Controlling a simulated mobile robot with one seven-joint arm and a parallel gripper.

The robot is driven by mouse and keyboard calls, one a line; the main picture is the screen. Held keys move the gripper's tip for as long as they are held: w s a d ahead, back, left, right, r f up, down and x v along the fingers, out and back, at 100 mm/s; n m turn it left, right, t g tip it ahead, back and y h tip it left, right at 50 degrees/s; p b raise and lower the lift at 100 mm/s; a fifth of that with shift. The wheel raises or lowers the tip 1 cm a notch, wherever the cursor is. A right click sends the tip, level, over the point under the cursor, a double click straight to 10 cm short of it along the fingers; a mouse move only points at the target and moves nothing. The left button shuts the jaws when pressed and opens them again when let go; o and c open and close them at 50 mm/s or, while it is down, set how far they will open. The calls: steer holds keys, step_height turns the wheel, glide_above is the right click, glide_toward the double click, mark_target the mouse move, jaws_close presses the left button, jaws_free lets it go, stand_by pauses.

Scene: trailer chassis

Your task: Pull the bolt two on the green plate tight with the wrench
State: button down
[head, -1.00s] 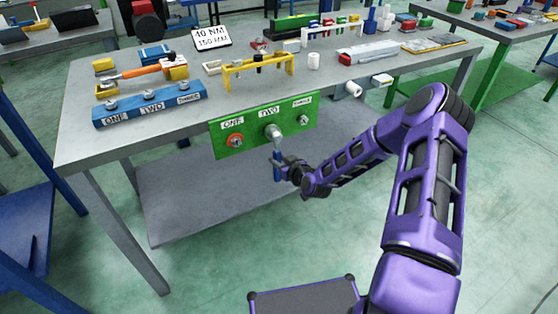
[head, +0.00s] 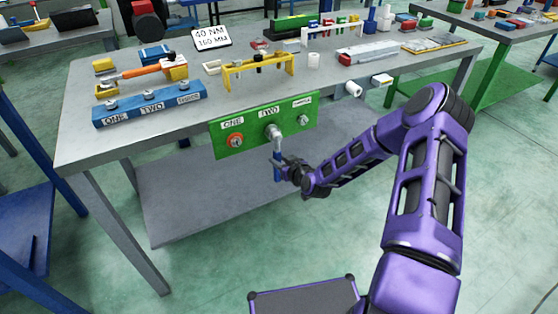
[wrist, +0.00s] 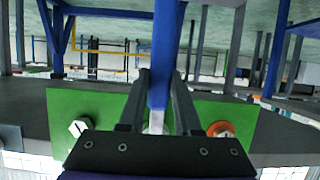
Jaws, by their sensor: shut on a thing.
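The green plate (head: 222,146) hangs on the front edge of the bench, with labels ONE, TWO and THREE above its bolts. The wrench (head: 277,178) has a blue handle that hangs down below bolt two. Its grey head is at bolt two (head: 271,131); whether it is fully seated cannot be told. My gripper (head: 280,166) is shut on the handle from the right. In the wrist view, the blue handle (wrist: 164,55) runs between both fingers of my gripper (wrist: 158,80), and the wrench head is mostly hidden behind the hand.
Bolt one (head: 235,141) has an orange ring; bolt three (head: 303,120) is bare metal. On the bench (head: 200,122) stand a blue block (head: 148,111), a yellow rack (head: 258,66) and a 40 NM sign (head: 211,37). A lower shelf (head: 200,205) lies below the plate; open floor is in front.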

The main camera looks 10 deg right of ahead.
stand_by(0.3)
steer(key=shift+s+a+r+m+y, duration=0.1)
steer(key=shift+s+a+m+y, duration=0.1)
steer(key=shift+a+m+y, duration=0.35)
steer(key=shift+a, duration=0.15)
steer(key=shift+s+a+r+m+y, duration=0.15)
steer(key=shift+s+a+m+y, duration=0.1)
steer(key=shift+a+m, duration=0.4)
steer(key=shift+g, duration=0.3)
steer(key=shift+s+a+r+m+y, duration=0.15)
steer(key=shift+a+r+m+y, duration=0.15)
steer(key=shift+a+m+y, duration=0.25)
steer(key=shift+a, duration=0.1)
stand_by(0.6)
